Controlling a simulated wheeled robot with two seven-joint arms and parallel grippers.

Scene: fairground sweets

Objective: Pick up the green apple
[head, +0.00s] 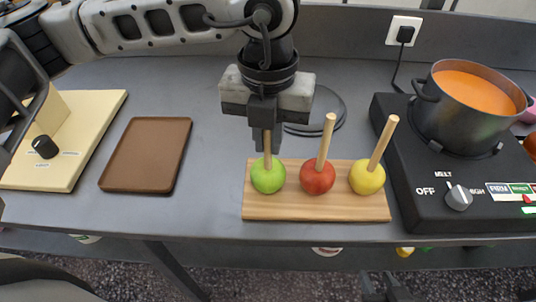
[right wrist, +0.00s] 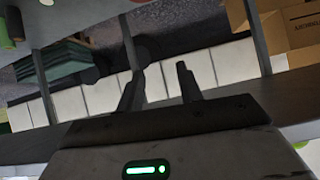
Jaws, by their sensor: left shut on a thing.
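The green apple (head: 268,177) sits at the left end of a wooden board (head: 318,208), with a wooden stick (head: 267,156) rising from its top. My left gripper (head: 267,140) points down from above and is shut on that stick, above the apple. The apple appears to rest on the board. The upper part of its stick is hidden by the gripper. My right gripper (right wrist: 160,80) shows in the right wrist view with its two fingers apart and nothing between them.
A red apple (head: 318,178) and a yellow apple (head: 367,178), both on sticks, stand right of the green one. A pot (head: 433,109) of orange liquid sits on a black cooker (head: 407,170) at right. A brown tray (head: 147,153) lies at left, with bare counter between.

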